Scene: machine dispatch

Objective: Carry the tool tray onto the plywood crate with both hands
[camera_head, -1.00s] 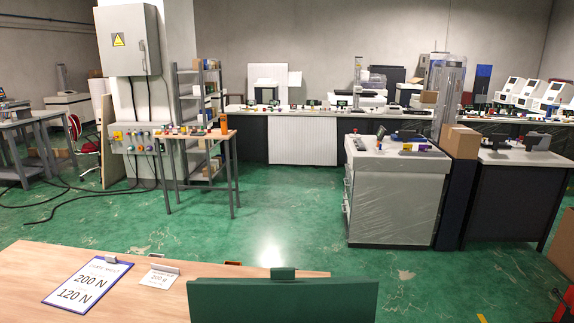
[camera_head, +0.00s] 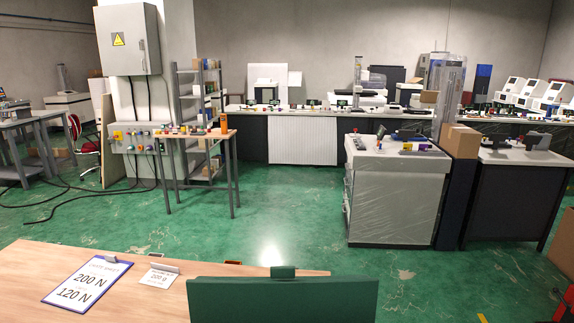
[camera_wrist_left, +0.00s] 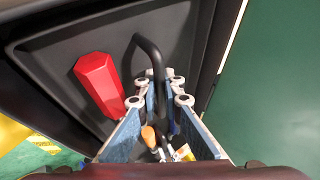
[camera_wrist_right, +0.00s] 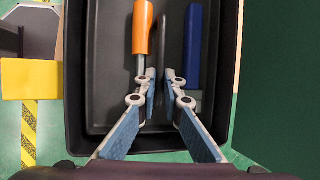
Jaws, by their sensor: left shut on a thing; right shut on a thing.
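The black tool tray (camera_wrist_right: 110,105) shows in both wrist views; its floor and wall also show in the left wrist view (camera_wrist_left: 60,45). My left gripper (camera_wrist_left: 160,85) is shut on a black bent bar handle (camera_wrist_left: 148,52) of the tray. My right gripper (camera_wrist_right: 163,88) is shut on a black bar handle (camera_wrist_right: 164,35) of the tray. In the tray I see a red tool (camera_wrist_left: 99,82), an orange-handled tool (camera_wrist_right: 143,28) and a blue tool (camera_wrist_right: 194,45). Neither gripper shows in the head view. I cannot make out the plywood crate in any view.
A wood-topped table (camera_head: 150,300) with a clipboard (camera_head: 87,283) and a small sign (camera_head: 157,277) stands at the front left. Green floor (camera_head: 285,220) lies open beyond it. A grey machine cabinet (camera_head: 395,195) stands right. A yellow block (camera_wrist_right: 30,80) is left of the tray.

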